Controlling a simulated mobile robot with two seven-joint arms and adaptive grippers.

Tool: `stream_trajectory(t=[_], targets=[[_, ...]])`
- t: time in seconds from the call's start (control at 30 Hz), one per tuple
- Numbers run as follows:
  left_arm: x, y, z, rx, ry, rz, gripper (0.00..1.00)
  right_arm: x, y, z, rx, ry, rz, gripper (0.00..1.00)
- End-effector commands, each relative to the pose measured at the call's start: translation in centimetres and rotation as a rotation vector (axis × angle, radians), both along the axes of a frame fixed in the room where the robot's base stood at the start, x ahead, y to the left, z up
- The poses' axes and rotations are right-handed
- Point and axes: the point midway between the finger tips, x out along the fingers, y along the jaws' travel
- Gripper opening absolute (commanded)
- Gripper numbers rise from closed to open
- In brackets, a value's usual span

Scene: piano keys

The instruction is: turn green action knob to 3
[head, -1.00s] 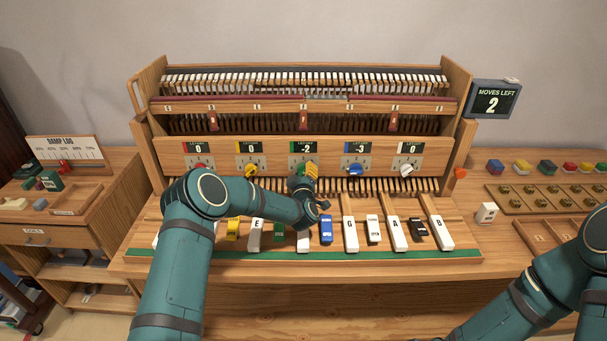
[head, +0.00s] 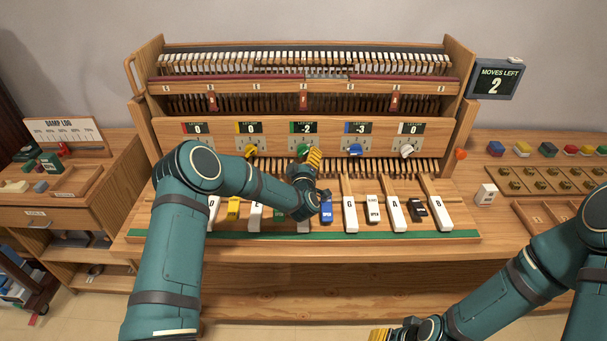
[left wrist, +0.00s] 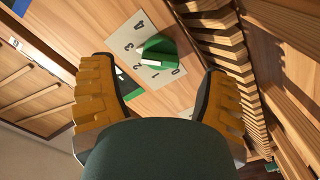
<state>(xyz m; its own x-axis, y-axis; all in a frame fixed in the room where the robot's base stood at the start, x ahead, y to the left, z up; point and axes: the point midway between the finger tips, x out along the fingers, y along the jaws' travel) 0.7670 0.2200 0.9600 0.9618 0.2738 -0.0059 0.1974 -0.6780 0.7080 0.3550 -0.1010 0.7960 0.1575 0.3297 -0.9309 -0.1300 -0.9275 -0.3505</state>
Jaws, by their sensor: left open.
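The green action knob (head: 302,150) sits on the wooden panel under a display (head: 303,128) reading -2. In the left wrist view the knob (left wrist: 160,52) is a green disc with a white bar, on a plate (left wrist: 130,48) marked 0 to 4. The bar's left end lies near the 2. My left gripper (head: 314,160) is just in front and right of the knob, partly over it in the head view. Its yellow fingers are spread, with the knob beyond the gap (left wrist: 160,92), apparently not touched. My right gripper (head: 380,336) shows only partly at the bottom edge.
A yellow knob (head: 250,150) and a blue knob (head: 355,150) flank the green one; a white knob (head: 406,151) is farther right. Keys (head: 350,214) lie below my left gripper. A sign (head: 495,79) reads MOVES LEFT 2.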

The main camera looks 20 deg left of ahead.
Motion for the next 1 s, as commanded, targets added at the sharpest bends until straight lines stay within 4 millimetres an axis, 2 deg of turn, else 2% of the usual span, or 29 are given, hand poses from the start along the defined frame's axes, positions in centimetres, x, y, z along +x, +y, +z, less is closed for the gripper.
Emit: stream_trajectory(t=[0.2, 0.43, 0.6, 1.0], targets=[[-4.1, -1.2, 0.0, 0.002, 0.001, -0.004, 0.76, 0.0, 0.0, 0.0, 0.000, 0.000, 0.000, 0.47], [-7.1, -2.1, 0.1, 0.002, 0.000, -0.002, 0.76, 0.0, 0.0, 0.0, 0.000, 0.000, 0.000, 0.47], [-7.9, -2.3, 0.1, 0.002, 0.000, -0.001, 0.76, 0.0, 0.0, 0.0, 0.000, 0.000, 0.000, 0.47], [-7.9, -2.3, 0.1, 0.001, 0.000, -0.001, 0.76, 0.0, 0.0, 0.0, 0.000, 0.000, 0.000, 0.47]])
